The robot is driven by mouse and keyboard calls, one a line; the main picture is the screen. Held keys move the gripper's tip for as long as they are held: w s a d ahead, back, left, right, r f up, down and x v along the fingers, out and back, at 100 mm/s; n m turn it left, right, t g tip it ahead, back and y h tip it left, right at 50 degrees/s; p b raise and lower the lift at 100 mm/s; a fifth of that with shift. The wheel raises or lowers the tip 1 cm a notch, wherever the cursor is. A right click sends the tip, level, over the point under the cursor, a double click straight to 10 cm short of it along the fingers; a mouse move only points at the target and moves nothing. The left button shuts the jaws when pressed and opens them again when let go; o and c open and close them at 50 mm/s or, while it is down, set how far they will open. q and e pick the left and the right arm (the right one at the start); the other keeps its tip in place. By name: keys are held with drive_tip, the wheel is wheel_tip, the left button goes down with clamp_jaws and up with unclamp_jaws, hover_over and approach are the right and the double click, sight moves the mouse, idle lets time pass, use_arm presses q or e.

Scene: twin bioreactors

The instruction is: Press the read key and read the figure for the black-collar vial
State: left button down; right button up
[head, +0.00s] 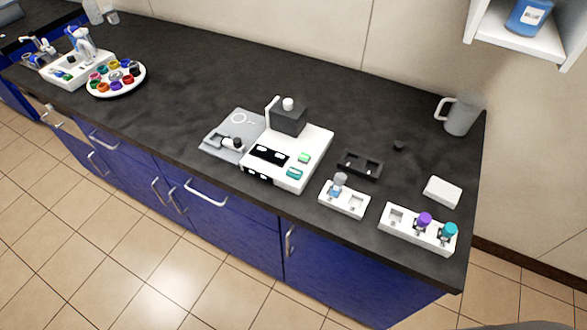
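A white instrument (312,143) stands mid-counter with a black block (289,118) at its back. It has a green key (304,157), a teal key (294,174) and a dark panel (270,155) whose small white marks are too small to read. I cannot tell which key is the read key. A small item with a black part (238,143), possibly the black-collar vial, lies on or by the grey plate (218,152) to the instrument's left. A grey-topped vial (340,180) is in a small white rack (352,210). Neither gripper is in view.
A white rack (403,228) at right holds purple-topped (424,219) and teal-topped (449,231) vials. A black two-hole holder (360,165), white box (443,192) and grey jug (462,113) stand nearby. A round tray (115,92) with coloured items is far left.

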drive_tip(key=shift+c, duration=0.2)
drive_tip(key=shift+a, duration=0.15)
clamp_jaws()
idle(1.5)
